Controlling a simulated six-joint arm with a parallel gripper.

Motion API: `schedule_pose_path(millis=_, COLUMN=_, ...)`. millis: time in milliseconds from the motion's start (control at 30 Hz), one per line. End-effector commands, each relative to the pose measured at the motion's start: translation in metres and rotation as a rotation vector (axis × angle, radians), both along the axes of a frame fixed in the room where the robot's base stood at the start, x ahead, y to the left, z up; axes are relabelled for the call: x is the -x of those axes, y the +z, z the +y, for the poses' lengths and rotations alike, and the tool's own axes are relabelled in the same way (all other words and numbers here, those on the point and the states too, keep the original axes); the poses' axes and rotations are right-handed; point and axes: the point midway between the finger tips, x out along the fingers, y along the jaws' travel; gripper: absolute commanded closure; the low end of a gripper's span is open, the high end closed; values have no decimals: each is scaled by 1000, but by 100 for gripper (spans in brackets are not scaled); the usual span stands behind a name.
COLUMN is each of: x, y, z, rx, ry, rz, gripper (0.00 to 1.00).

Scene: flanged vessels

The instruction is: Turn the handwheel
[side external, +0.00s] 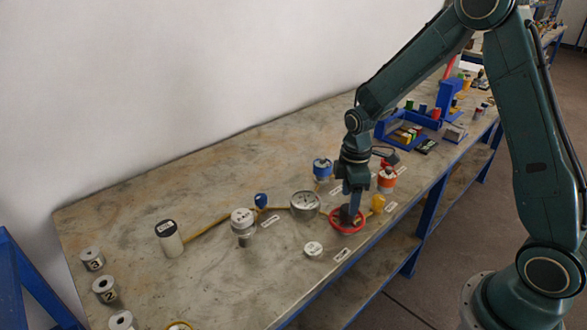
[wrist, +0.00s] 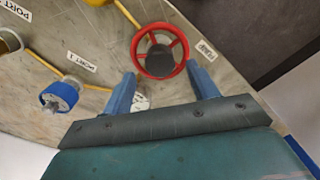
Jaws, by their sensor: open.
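The red handwheel (side external: 334,222) with spokes and a dark hub lies near the front edge of the bench. In the wrist view the handwheel (wrist: 172,65) shows just beyond my fingertips, near the top middle. My gripper (side external: 350,208) points down over it in the side view. My gripper (wrist: 163,80) is open in the wrist view, with one blue finger on each side of the wheel's lower part. Nothing is held between the fingers. I cannot tell whether the fingers touch the rim.
A pressure gauge (side external: 305,204) stands left of the wheel on a yellow pipe. A blue-capped fitting (side external: 322,169), an orange-white fitting (side external: 387,179) and a yellow knob (side external: 378,203) stand close by. A white round cap (side external: 313,249) lies in front.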

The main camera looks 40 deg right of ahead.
Motion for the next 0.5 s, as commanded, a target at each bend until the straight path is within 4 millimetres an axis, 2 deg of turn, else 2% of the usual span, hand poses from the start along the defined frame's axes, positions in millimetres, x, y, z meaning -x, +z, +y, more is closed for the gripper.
schedule_pose_path(millis=200, x=0, y=-28, z=0, rx=0, ry=0, rz=2, gripper=41)
schedule_pose_path(millis=500, x=0, y=-43, z=0, rx=0, ry=0, rz=0, gripper=41)
